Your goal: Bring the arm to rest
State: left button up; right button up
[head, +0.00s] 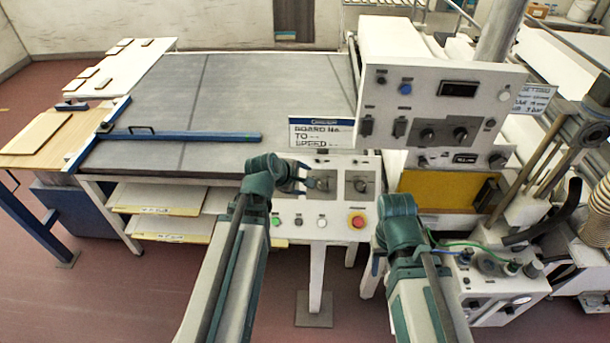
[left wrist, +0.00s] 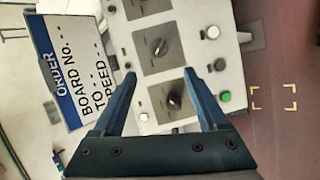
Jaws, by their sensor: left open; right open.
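My left gripper (head: 306,180) is in front of the control panel (head: 290,207), close to its left dial. In the left wrist view my left gripper (left wrist: 160,74) is open, its two blue fingers apart and nothing held. A black dial (left wrist: 174,101) shows between the fingers; whether they touch it I cannot tell. A second dial (left wrist: 157,47) lies beyond the fingertips. My right gripper (head: 377,263) is open, pointing down beside the panel's right edge, partly hidden by its own wrist. No object shows in it.
A red stop button (head: 358,219) and a green button (head: 277,221) sit low on the panel. An order sign (head: 322,132) stands above it. The yellow-fronted machine (head: 436,189) and a control box (head: 497,294) crowd the right. The grey table (head: 230,95) is mostly clear.

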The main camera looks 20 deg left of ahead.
pick_arm(q)
jog(key=s+d+f+m+g+y+b, duration=0.2)
jog(key=s+d+f+m+g+b, duration=0.2)
jog(key=s+d+f+m+b, duration=0.3)
jog(key=s+d+f+m+g+y+b, duration=0.2)
jog(key=s+d+f+m+g+b, duration=0.2)
jog(key=s+d+f+m+b, duration=0.3)
jog(key=s+d+f+m, duration=0.1)
jog(key=s+f+m, duration=0.2)
jog(key=f+m, duration=0.3)
jog(key=shift+s+f+m+b, duration=0.15)
jog(key=shift+s+m+b, duration=0.15)
jog(key=shift+m, duration=0.2)
jog(key=shift+w, duration=0.1)
dwell(0.6)
